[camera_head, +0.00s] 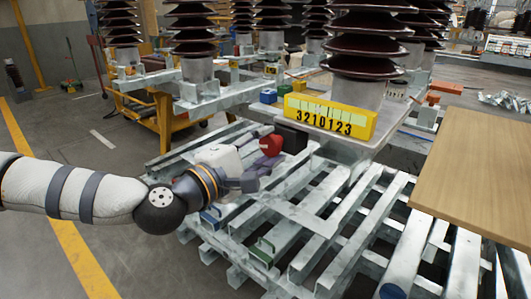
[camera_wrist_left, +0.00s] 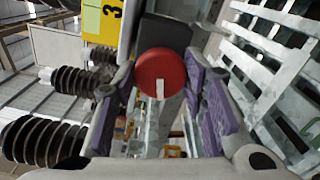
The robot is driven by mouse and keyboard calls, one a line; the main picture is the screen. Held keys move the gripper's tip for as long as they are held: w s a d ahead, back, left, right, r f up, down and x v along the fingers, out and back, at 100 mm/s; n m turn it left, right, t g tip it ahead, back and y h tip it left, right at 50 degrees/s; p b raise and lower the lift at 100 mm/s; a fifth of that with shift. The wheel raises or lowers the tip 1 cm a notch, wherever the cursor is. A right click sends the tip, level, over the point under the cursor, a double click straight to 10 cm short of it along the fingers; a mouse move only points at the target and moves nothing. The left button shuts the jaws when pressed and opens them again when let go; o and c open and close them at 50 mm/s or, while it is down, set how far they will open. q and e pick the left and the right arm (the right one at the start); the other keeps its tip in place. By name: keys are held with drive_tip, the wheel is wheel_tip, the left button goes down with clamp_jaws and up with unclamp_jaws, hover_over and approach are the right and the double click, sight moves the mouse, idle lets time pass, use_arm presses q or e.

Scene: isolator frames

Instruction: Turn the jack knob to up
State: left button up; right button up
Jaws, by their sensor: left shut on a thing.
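The red round jack knob (camera_head: 271,145) sits on the front of a black box (camera_head: 291,136) at the edge of the isolator frame. In the left wrist view the knob (camera_wrist_left: 160,70) fills the space between the fingertips, with a white mark pointing to the bottom of that picture. My left gripper (camera_head: 261,154) reaches in from the left, its purple-padded fingers on either side of the knob. In the left wrist view the gripper (camera_wrist_left: 163,88) is shut on it. The knob's far side is hidden. My right gripper is in neither view.
A yellow scale plate (camera_head: 330,117) marked 3210123 stands beside the black box. Slatted metal pallets (camera_head: 310,215) lie below and around the arm. Brown ribbed insulators (camera_head: 365,40) stand behind. A wooden board (camera_head: 475,180) is at the right. Open floor lies at the left.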

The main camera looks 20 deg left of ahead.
use_arm(q)
drive_tip(key=n+b, duration=0.3)
drive_tip(key=n, duration=0.4)
drive_tip(key=shift+f+b, duration=0.2)
drive_tip(key=shift+b, duration=0.2)
drive_tip(key=n+b, duration=0.2)
drive_tip(key=n, duration=0.3)
drive_tip(key=shift+r+n+b, duration=0.1)
drive_tip(key=shift+n+b, duration=0.2)
drive_tip(key=shift+n, duration=0.1)
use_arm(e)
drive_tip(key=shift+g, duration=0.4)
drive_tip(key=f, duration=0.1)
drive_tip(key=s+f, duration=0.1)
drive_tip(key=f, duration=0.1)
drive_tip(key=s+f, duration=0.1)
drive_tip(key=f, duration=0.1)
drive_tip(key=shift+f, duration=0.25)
use_arm(q)
drive_tip(key=o, duration=1.2)
drive_tip(key=shift+r, duration=0.1)
drive_tip(key=shift+c, duration=0.2)
drive_tip(key=v, duration=0.7)
drive_tip(key=shift+s, duration=0.25)
